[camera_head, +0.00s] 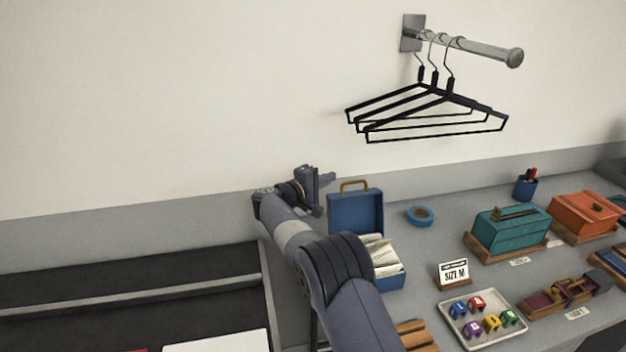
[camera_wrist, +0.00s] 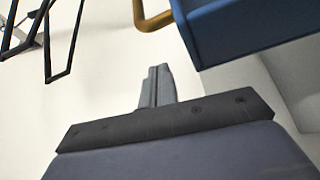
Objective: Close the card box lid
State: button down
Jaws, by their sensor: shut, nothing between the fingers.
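The card box (camera_head: 393,279) is blue and stands on the grey counter, partly hidden by my arm. Its lid (camera_head: 355,213) is open and stands upright at the back, with a tan handle (camera_head: 354,185) on its top edge. Cream cards (camera_head: 380,256) show inside the box. My gripper (camera_head: 328,178) is shut and empty, just left of the lid near its top edge and close to the wall. In the wrist view the shut fingers (camera_wrist: 157,88) are below the handle (camera_wrist: 150,20) and the blue lid (camera_wrist: 245,28), apart from both.
Black hangers (camera_head: 430,110) hang from a wall rail. Blue tape (camera_head: 420,215) lies right of the lid. A size sign (camera_head: 453,273), a tray (camera_head: 483,335) of coloured cubes, and teal (camera_head: 510,232) and orange (camera_head: 586,216) boxes stand further right. A dark trough (camera_head: 120,285) is at left.

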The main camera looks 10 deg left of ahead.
jog(key=shift+s+d+r+p, duration=0.15)
jog(key=shift+s+d+p, duration=0.1)
jog(key=shift+s+d, duration=0.45)
jog(key=shift+s+d+r+p, duration=0.1)
jog(key=shift+s+d+p, duration=0.1)
jog(key=shift+s+d, duration=0.5)
jog(key=shift+s+a, duration=0.15)
jog(key=shift+a, duration=0.05)
jog(key=shift+s+b, duration=0.15)
jog(key=shift+b, duration=0.5)
